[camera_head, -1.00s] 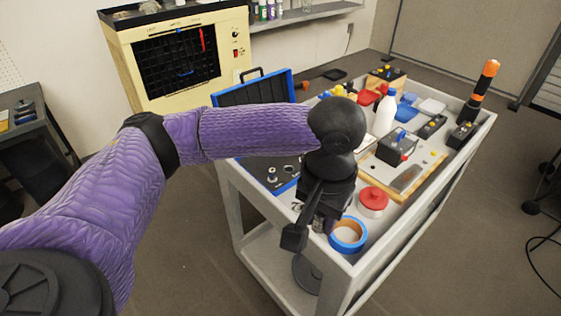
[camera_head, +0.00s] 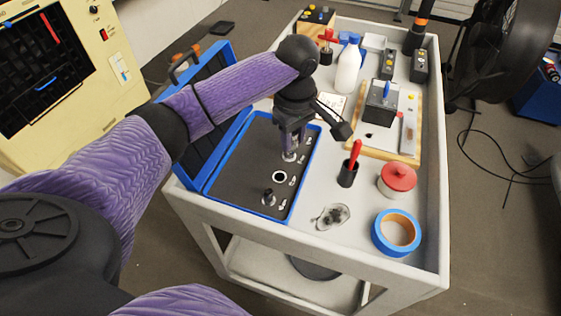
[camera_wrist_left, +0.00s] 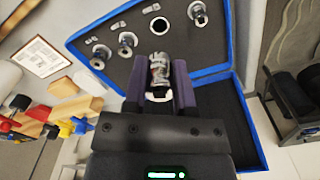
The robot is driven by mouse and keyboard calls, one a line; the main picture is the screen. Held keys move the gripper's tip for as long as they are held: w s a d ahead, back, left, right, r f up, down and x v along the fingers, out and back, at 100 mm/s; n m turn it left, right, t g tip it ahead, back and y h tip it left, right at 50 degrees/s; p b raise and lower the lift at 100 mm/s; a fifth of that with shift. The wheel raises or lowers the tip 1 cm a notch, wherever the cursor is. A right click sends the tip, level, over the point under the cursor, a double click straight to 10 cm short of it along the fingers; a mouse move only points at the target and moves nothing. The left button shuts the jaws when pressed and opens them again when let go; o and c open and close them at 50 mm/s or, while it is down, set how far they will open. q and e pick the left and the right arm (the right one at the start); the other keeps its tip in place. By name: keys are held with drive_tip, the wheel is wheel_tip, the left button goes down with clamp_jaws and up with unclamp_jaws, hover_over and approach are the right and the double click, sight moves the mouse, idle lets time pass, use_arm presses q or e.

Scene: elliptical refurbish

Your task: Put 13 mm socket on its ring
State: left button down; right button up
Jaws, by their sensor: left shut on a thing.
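An open blue case (camera_head: 244,222) with a dark foam bed lies on the cart. My left gripper (camera_head: 291,146) points down over the bed's far part, shut on a silver socket (camera_head: 290,156). In the left wrist view the socket (camera_wrist_left: 158,72) stands roughly upright between the purple fingers (camera_wrist_left: 159,92). I cannot tell if its lower end touches the foam. A white ring (camera_head: 279,177) with a dark, empty middle shows nearer; it also shows in the wrist view (camera_wrist_left: 158,25). Other sockets stand in the bed, one nearest the front (camera_head: 268,198). Size labels are too small to read. My right gripper is out of view.
A white bottle (camera_head: 347,70) and a wooden board (camera_head: 408,156) are farther back.

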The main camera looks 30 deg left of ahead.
sight(280, 177)
use_arm(q)
drive_tip(key=a+f+n+b, duration=0.1)
drive_tip(key=f+b, duration=0.1)
drive_tip(key=f, duration=0.2)
drive_tip(key=a+f+n+b, duration=0.1)
drive_tip(key=f+b, duration=0.1)
drive_tip(key=f, duration=0.3)
drive_tip(key=a+f+n+b, duration=0.1)
drive_tip(key=f+b, duration=0.1)
drive_tip(key=f, duration=0.3)
drive_tip(key=shift+w+a+f+n, duration=0.15)
drive_tip(key=shift+w+a+n, duration=0.1)
drive_tip(key=shift+w+n, duration=0.15)
drive_tip(key=shift+r, duration=0.2)
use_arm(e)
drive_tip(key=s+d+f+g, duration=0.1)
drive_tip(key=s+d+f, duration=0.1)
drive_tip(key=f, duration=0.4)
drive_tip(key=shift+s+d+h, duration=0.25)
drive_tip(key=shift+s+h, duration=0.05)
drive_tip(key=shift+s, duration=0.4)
